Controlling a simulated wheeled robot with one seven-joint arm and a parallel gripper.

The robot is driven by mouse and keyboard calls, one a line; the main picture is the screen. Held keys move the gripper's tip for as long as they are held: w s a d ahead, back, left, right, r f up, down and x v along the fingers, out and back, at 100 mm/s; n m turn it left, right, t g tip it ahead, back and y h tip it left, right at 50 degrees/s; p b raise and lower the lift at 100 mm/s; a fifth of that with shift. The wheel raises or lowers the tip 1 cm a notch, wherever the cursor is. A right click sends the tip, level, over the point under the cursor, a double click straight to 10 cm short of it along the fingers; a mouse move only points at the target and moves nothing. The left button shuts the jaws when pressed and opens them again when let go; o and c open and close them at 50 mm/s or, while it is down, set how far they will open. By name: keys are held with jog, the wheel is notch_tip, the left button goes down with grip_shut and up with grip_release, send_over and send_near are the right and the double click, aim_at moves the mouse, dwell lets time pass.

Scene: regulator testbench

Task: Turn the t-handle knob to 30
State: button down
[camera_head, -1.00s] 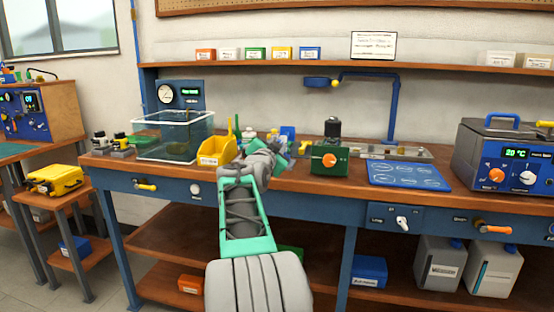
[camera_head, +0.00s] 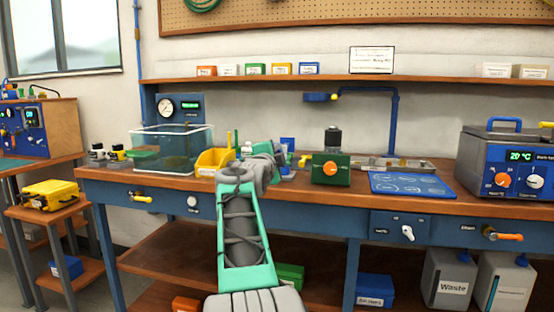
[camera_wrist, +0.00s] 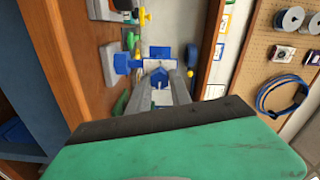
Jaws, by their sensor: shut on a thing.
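My gripper (camera_wrist: 160,88) is shut on the blue t-handle knob (camera_wrist: 158,77), which shows between the two grey fingers in the wrist view. A larger blue body with side arms (camera_wrist: 160,52) is just beyond it. In the head view my gripper's end is over the bench, mostly hidden behind my own wrist. Part of the blue fitting (camera_head: 287,144) shows just beyond it. No scale or number on the knob can be read.
A yellow bin (camera_head: 213,161) and a clear tank (camera_head: 172,148) stand left of my arm. A green box with an orange knob (camera_head: 331,168) stands close to the right. A blue mat (camera_head: 411,184) lies farther right. The wrist view shows a pegboard (camera_wrist: 285,45).

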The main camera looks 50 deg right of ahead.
dwell(0.4)
jog(key=c, duration=1.2)
grip_release()
jog(key=shift+o, duration=0.2)
jog(key=v, duration=0.7)
jog(key=shift+a, duration=0.35)
jog(key=shift+s+p, duration=0.15)
jog(key=shift+p, duration=0.15)
